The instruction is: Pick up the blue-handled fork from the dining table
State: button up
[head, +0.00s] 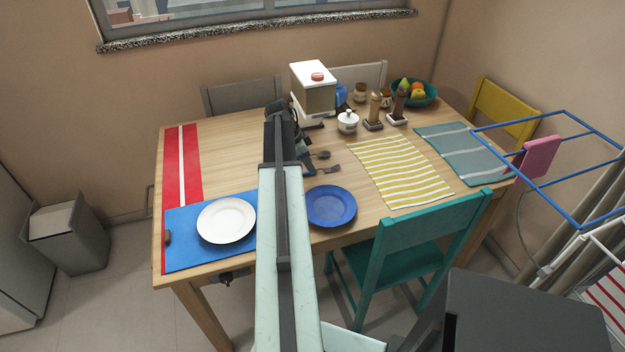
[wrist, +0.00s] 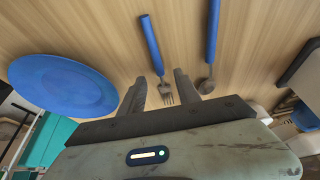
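The blue-handled fork lies on the dining table (head: 225,180). In the wrist view its blue handle (wrist: 151,45) points up the picture and its metal tines lie between my fingers. In the head view only the fork's metal head (head: 329,169) shows clearly, right of my arm; its handle end is hidden. My gripper (wrist: 160,77) is open, its two fingers either side of the fork's head and neck. I cannot tell how far above the tabletop the fingertips are. In the head view my gripper is mostly hidden by my own arm.
A blue-handled spoon (wrist: 211,38) lies just right of the fork in the wrist view, close to my right finger. A blue plate (head: 331,205) lies nearby; a white plate (head: 226,220) is further left. A coffee machine (head: 313,92) and white sugar pot (head: 348,122) stand behind.

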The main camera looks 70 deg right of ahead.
jog(key=b+x, duration=0.1)
jog(key=x, duration=0.1)
jog(key=shift+f, duration=0.4)
jog(key=shift+r, duration=0.2)
jog(key=shift+f, duration=0.1)
grip_shut()
